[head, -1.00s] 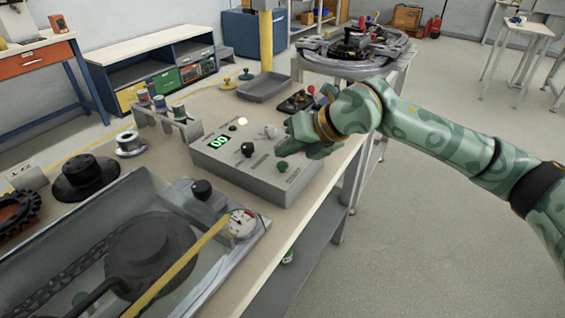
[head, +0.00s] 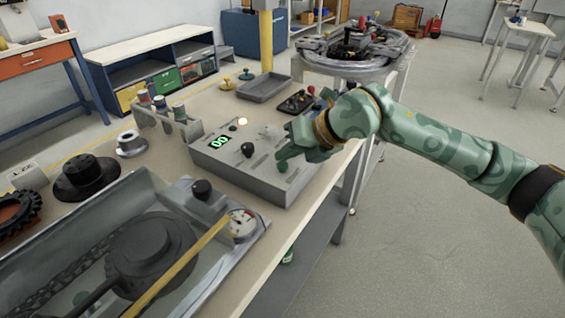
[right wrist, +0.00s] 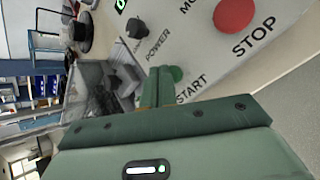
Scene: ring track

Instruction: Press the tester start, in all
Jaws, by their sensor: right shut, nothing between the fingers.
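The tester (head: 235,165) is a grey sloped box on the bench, with a green display (head: 218,141) that seems to read 00. Its green start button (head: 282,167) is near the front right corner. In the right wrist view the green button (right wrist: 173,73) stands by the word START. My right gripper (head: 283,156) is shut and empty, its fingertips right at the start button. In the right wrist view the fingers (right wrist: 158,86) partly overlap the button; I cannot tell whether they touch it. My left gripper is not in view.
The red STOP button (right wrist: 235,14) and a dark POWER knob (right wrist: 136,28) are on the same panel. A lit lamp (head: 242,121) is at the panel's back. A tank with a gauge (head: 241,223) stands in front, and a grey tray (head: 264,88) lies behind.

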